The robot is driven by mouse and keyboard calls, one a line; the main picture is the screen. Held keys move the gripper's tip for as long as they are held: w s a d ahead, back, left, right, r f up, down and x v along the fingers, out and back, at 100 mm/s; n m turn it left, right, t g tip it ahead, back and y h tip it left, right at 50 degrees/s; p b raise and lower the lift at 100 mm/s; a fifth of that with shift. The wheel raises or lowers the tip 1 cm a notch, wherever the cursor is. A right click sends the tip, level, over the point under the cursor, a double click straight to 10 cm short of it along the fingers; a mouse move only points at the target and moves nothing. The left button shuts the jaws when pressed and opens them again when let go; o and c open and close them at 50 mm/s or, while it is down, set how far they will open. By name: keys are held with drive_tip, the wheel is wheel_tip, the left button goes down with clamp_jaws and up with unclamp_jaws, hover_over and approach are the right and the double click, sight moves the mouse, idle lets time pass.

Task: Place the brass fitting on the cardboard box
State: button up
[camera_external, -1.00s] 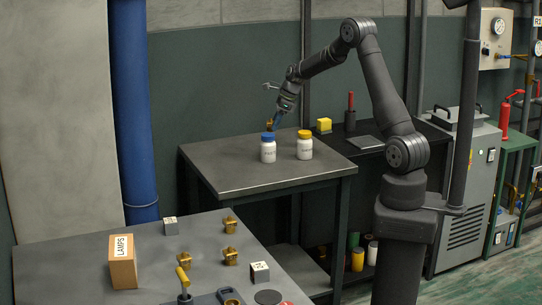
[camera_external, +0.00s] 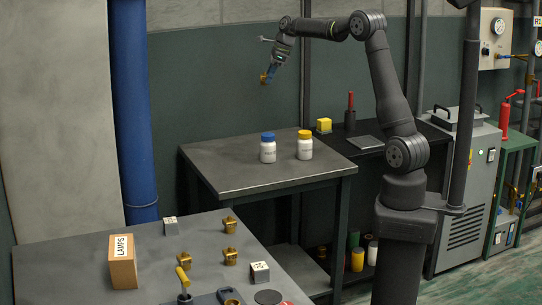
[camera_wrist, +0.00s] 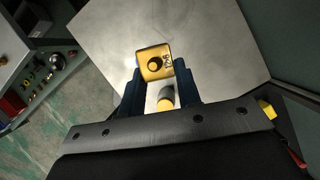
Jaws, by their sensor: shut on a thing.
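A brass fitting (camera_external: 264,78) is held at the tips of my gripper (camera_external: 269,73), raised above the back left of the grey table. In the wrist view the fitting (camera_wrist: 154,63) shows a gold face with a dark round hole, between the blue fingers of my gripper (camera_wrist: 160,76). The cardboard box (camera_external: 123,262), labelled LAMPS, stands upright on the front left bench, well apart from my gripper. It is not seen in the wrist view.
A blue-capped white bottle (camera_external: 268,149) and a yellow-capped one (camera_external: 304,147) stand on the grey table (camera_external: 230,176). A blue pipe (camera_external: 134,110) rises behind.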

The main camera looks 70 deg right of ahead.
drive_tip(key=w+a+n, duration=0.2)
drive_tip(key=w+a, duration=0.3)
drive_tip(key=a, duration=0.7)
drive_tip(key=w+a+n+g+y, duration=0.1)
drive_tip(key=w+a, duration=0.5)
drive_tip(key=a, duration=0.7)
drive_tip(key=w+a+n, duration=0.2)
drive_tip(key=w+a, duration=0.3)
drive_tip(key=a, duration=0.7)
drive_tip(key=n+g+y, duration=0.1)
drive_tip(key=n, duration=0.3)
hover_over(131, 238)
drive_tip(key=d, duration=0.2)
wheel_tip(131, 238, down, 12)
drive_tip(key=shift+s+a+f, duration=0.15)
drive_tip(key=shift+a+f, duration=0.05)
drive_tip(key=shift+f, duration=0.85)
drive_tip(key=shift+s+a+f, duration=0.15)
drive_tip(key=shift+f, duration=0.85)
drive_tip(key=shift+f, duration=0.1)
